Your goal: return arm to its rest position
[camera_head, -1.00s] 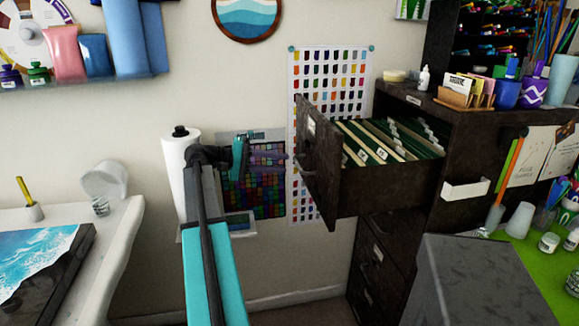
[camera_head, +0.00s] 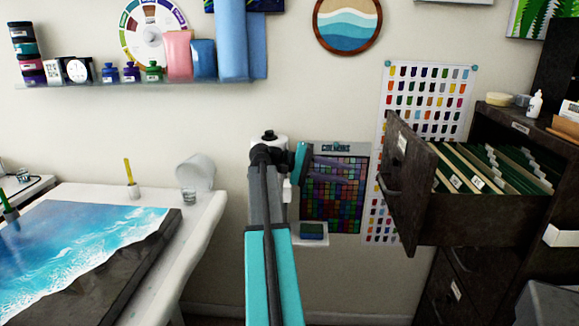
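My arm reaches up and away from the bottom middle of the head view, with teal and grey links. My gripper (camera_head: 318,163) is at its far end, pointing right, in front of the colour chart on the wall. Its fingers are thin and dark against the chart, and I cannot make out whether they are open or shut. I see no object clearly held. The open file drawer (camera_head: 468,216) is to the right of the gripper, apart from it.
A dark cabinet (camera_head: 510,118) stands at the right with its top drawer pulled out, full of folders. A white table (camera_head: 205,215) with a blue resin piece (camera_head: 85,235) is at the left. A shelf (camera_head: 150,86) with jars hangs above. A small wall ledge (camera_head: 310,239) sits beside my arm.

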